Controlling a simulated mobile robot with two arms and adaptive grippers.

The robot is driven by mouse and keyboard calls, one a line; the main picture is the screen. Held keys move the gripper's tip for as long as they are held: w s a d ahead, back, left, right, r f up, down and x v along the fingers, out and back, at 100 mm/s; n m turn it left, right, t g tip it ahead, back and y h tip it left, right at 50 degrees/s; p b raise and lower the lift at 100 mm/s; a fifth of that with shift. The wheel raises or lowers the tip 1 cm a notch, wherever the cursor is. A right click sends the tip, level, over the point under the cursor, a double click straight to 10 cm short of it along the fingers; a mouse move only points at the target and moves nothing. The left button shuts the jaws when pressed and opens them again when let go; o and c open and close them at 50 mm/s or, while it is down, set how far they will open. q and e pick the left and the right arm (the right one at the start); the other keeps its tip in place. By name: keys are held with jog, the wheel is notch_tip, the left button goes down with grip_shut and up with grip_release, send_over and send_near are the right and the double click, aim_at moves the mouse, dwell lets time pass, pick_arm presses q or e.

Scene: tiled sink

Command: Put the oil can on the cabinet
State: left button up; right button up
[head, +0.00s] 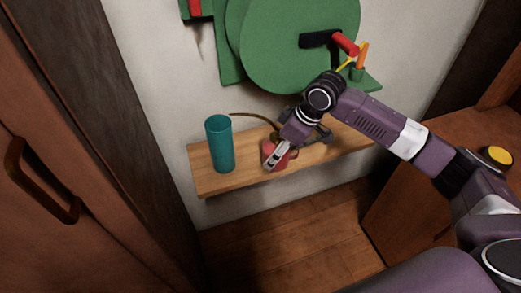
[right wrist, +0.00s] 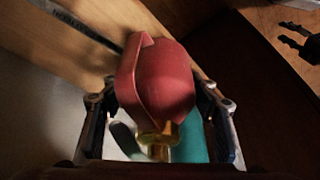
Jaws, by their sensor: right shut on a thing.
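The red oil can (head: 268,149) is at the wooden wall shelf (head: 205,183), partly hidden by my right gripper (head: 277,155). In the right wrist view the red can body (right wrist: 165,80), with a strap-like handle and a brass-coloured part (right wrist: 157,140), sits between the two fingers of my right gripper, which is shut on it. I cannot tell whether the can still touches the shelf. A brown wooden cabinet (head: 412,190) stands at the right in the head view, apart from the shelf. My left gripper is not in view.
A teal cylinder (head: 219,146) stands on the shelf, left of the can. A thin curved dark rod (head: 250,115) is behind the can. A green board (head: 290,45) hangs above. A yellow round thing (head: 497,156) is at the cabinet top. A door handle (head: 40,180) is at left.

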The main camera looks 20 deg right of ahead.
jog(key=w+a, duration=0.3)
jog(key=a, duration=0.1)
jog(key=shift+w+r, duration=0.1)
jog(key=shift+w, duration=0.2)
jog(key=shift+f+b, duration=0.35)
jog(key=shift+f, duration=0.3)
jog(key=shift+d+f, duration=0.1)
jog(key=shift+f, duration=0.05)
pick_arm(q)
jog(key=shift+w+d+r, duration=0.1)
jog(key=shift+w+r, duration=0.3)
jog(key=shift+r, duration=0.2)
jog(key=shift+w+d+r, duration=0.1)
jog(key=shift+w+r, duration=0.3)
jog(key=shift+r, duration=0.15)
pick_arm(e)
jog(key=shift+d, duration=0.1)
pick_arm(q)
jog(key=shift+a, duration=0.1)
pick_arm(e)
jog(key=o, duration=1.3)
jog(key=shift+s+f, duration=0.1)
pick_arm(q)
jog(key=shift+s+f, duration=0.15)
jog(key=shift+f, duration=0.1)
pick_arm(e)
jog(key=shift+o, duration=1)
